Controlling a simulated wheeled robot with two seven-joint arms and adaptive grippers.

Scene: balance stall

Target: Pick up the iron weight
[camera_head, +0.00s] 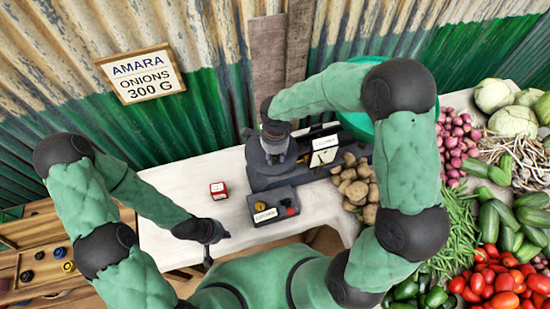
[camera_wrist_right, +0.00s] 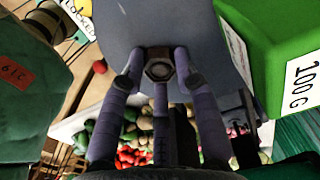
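The iron weight (camera_wrist_right: 158,70) is a small dark six-sided piece with a round pale centre. In the head view my right gripper (camera_head: 275,140) points down over the scale (camera_head: 258,180), and the weight is hidden there. My left gripper (camera_head: 217,250) is open and empty near the table's front edge.
A red-and-white box (camera_head: 219,190) and a dark tray (camera_head: 256,221) with small pieces are on the white table (camera_head: 180,245). Potatoes (camera_head: 355,182) lie right of the scale. In the wrist view a green block marked 100 G (camera_wrist_right: 268,55) is close by on the right.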

